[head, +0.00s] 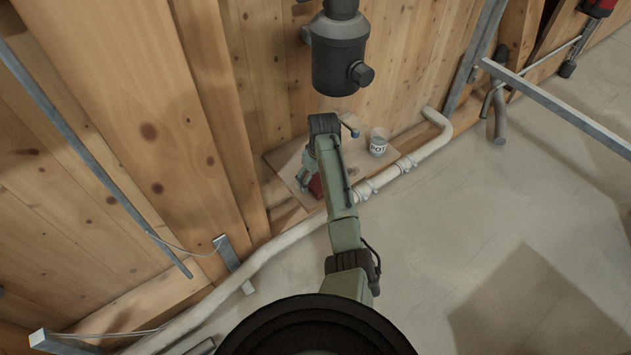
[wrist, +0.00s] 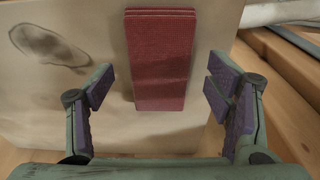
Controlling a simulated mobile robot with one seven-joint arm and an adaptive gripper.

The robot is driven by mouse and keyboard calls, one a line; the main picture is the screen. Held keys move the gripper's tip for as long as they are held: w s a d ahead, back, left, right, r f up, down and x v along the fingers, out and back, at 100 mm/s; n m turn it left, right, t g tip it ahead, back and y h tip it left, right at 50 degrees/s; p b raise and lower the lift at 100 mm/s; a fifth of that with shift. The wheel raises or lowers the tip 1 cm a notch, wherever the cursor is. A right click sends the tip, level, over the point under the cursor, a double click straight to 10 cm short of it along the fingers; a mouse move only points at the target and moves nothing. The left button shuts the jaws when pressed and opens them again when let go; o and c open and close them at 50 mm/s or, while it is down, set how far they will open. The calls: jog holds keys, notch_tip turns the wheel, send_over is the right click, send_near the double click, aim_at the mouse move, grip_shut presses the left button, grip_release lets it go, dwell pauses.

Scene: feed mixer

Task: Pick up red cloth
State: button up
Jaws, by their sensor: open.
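The red cloth (wrist: 161,62) shows in the wrist view as a flat, folded rectangle with layered edges, lying on a pale wooden board (wrist: 50,105). My gripper (wrist: 160,92) is open, with one finger to the left of the cloth and one to the right. Neither finger touches it in this view. In the head view, a small part of the red cloth (head: 316,187) shows beside my gripper (head: 306,180) on the board (head: 285,160). My arm hides most of the cloth there.
A pale pipe (head: 300,230) runs along the board's front. A dark grey fixture (head: 340,55) hangs above. A wooden wall (head: 265,70) rises behind. Open floor (head: 450,220) lies to the right.

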jog(key=shift+f, duration=0.5)
jog(key=c, duration=1.2)
